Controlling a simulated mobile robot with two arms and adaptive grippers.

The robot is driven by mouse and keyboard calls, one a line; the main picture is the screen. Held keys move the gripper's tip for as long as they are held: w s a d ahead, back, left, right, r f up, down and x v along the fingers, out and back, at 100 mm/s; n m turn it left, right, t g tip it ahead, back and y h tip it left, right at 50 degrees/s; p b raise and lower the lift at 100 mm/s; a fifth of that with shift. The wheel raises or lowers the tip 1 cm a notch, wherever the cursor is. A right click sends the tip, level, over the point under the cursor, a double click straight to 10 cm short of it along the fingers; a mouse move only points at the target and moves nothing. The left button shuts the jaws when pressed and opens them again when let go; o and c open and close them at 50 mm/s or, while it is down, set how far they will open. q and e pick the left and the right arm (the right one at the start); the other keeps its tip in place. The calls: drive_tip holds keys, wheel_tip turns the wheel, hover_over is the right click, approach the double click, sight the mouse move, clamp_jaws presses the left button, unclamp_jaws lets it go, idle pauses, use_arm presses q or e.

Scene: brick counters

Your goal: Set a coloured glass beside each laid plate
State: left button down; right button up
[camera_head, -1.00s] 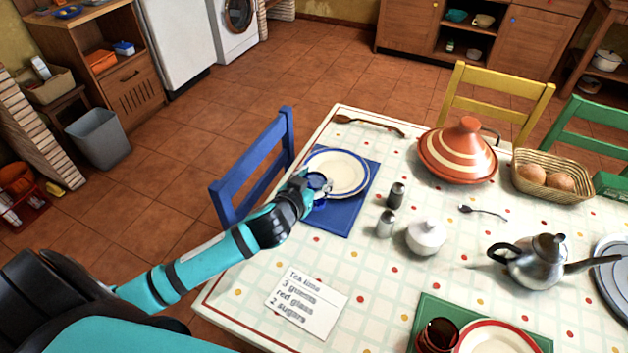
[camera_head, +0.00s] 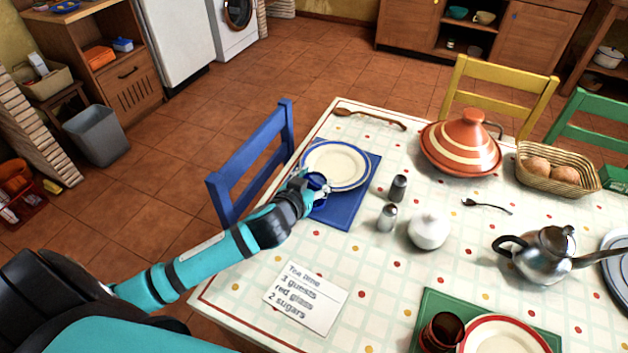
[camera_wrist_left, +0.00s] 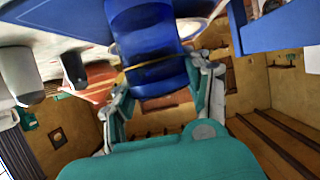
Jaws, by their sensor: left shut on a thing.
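My left gripper (camera_head: 310,187) is shut on a blue glass (camera_head: 317,180), which fills the upper middle of the left wrist view (camera_wrist_left: 150,45). The glass is at the near edge of a white plate with a blue rim (camera_head: 335,163), over the blue mat (camera_head: 345,212). I cannot tell whether it touches the mat. A dark red glass (camera_head: 442,332) stands left of a red-rimmed plate (camera_head: 500,338) on the green mat (camera_head: 430,300) at the bottom edge. My right gripper is not in view.
Salt and pepper shakers (camera_head: 387,217), a white sugar bowl (camera_head: 428,231) and a metal teapot (camera_head: 541,255) stand mid-table. A tagine (camera_head: 461,145) and bread basket (camera_head: 560,180) are behind. A note card (camera_head: 306,299) lies in front. A blue chair (camera_head: 250,160) stands close left of my gripper.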

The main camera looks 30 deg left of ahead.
use_arm(q)
drive_tip(key=shift+f, duration=0.3)
drive_tip(key=shift+c, duration=2.4)
unclamp_jaws()
drive_tip(key=shift+s, duration=0.1)
drive_tip(key=v, duration=1.1)
drive_tip(key=shift+s+r, duration=0.25)
drive_tip(key=shift+s, duration=0.1)
